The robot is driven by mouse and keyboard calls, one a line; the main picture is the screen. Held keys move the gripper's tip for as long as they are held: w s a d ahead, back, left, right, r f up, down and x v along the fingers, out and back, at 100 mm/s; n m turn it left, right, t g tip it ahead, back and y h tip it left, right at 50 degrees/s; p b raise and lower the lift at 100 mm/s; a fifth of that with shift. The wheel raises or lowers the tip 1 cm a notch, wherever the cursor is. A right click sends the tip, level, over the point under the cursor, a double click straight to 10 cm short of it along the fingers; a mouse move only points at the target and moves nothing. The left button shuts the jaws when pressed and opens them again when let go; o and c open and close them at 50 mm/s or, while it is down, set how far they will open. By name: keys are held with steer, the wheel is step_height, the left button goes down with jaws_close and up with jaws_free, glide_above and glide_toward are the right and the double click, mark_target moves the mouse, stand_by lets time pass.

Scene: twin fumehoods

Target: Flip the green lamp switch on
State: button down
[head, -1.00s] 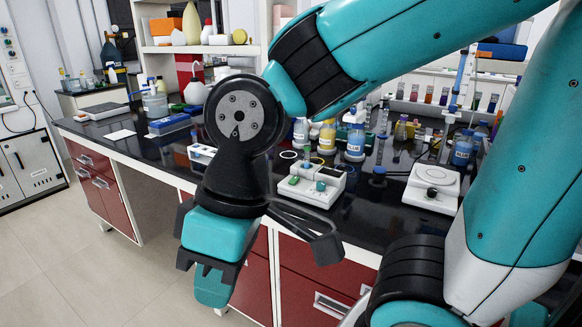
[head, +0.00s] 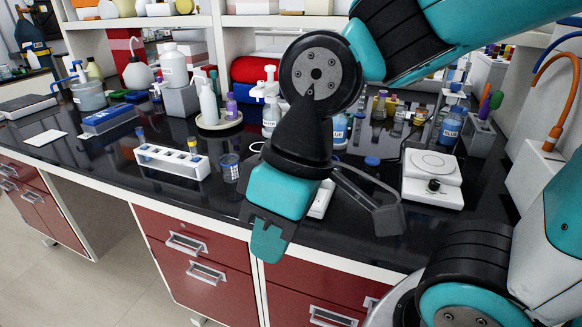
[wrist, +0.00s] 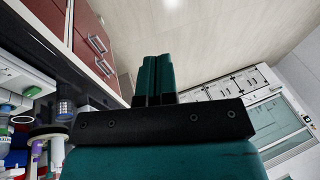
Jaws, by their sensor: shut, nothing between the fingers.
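A white object (head: 321,200) on the bench is mostly hidden behind my gripper.
The black bench top (head: 110,160) holds a white tube rack (head: 172,163), a small jar (head: 230,167), bottles and a white balance (head: 432,178). Red drawers (head: 205,270) are below. Open floor (head: 60,270) lies at lower left. An orange hose (head: 565,95) is at right.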

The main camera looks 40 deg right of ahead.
steer(key=shift+w, duration=0.1)
steer(key=w+d+m+h+p, duration=0.2)
steer(key=w+d+m, duration=0.3)
steer(key=w, duration=0.3)
steer(key=w+d+m+h+p, duration=0.2)
steer(key=w+d+m, duration=0.3)
steer(key=w+m, duration=0.2)
steer(key=w+d+m+t+h+p, duration=0.1)
steer(key=w+d+m+h+p, duration=0.1)
steer(key=w+d+m, duration=0.4)
steer(key=w, duration=0.5)
steer(key=shift+f+p, duration=0.15)
steer(key=shift+p, duration=0.2)
steer(key=shift+f, duration=0.1)
steer(key=f+p, duration=0.1)
steer(key=f, duration=0.3)
steer(key=w+d+f+p, duration=0.1)
steer(key=f, duration=0.4)
steer(key=d+f+p, duration=0.1)
steer(key=f, duration=0.3)
steer(key=shift+w+f, duration=0.2)
steer(key=shift+f, duration=0.1)
